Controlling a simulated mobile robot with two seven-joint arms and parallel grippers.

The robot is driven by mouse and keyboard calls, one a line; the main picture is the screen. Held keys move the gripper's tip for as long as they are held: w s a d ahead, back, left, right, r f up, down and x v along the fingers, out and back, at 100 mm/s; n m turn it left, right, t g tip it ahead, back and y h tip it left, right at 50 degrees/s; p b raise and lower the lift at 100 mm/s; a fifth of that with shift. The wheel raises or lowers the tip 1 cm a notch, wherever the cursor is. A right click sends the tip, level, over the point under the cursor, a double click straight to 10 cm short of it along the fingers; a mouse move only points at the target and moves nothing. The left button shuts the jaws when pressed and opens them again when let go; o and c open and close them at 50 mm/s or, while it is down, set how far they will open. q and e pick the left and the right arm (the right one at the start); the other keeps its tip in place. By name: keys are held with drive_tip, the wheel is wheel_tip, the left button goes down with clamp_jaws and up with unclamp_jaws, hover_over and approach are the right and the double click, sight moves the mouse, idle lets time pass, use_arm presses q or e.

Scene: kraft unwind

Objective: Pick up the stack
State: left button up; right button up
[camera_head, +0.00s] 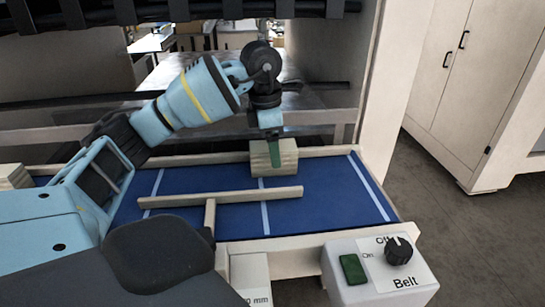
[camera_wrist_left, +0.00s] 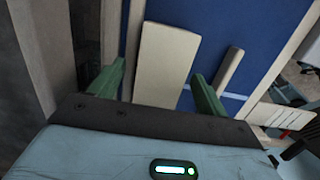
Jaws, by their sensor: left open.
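A pale, layered wooden-looking stack (camera_head: 277,158) stands on the blue belt (camera_head: 330,200) near its far edge. In the left wrist view the stack (camera_wrist_left: 165,65) shows as a plain pale slab between my two green fingers. The gripper (camera_wrist_left: 157,72) is open, with a finger on either side of the stack; contact cannot be told. My right gripper is not in view.
A T-shaped wooden guide (camera_head: 222,198) lies across the belt, nearer than the stack. Another pale block (camera_head: 14,176) sits at the left edge. A belt control box (camera_head: 380,270) with a green button and black knob stands at front right. The belt's right end is clear.

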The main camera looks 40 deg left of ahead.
use_arm(q)
drive_tip(key=shift+f, duration=0.55)
drive_tip(key=c, duration=1.2)
drive_tip(key=shift+o, duration=0.2)
drive_tip(key=shift+r, duration=0.15)
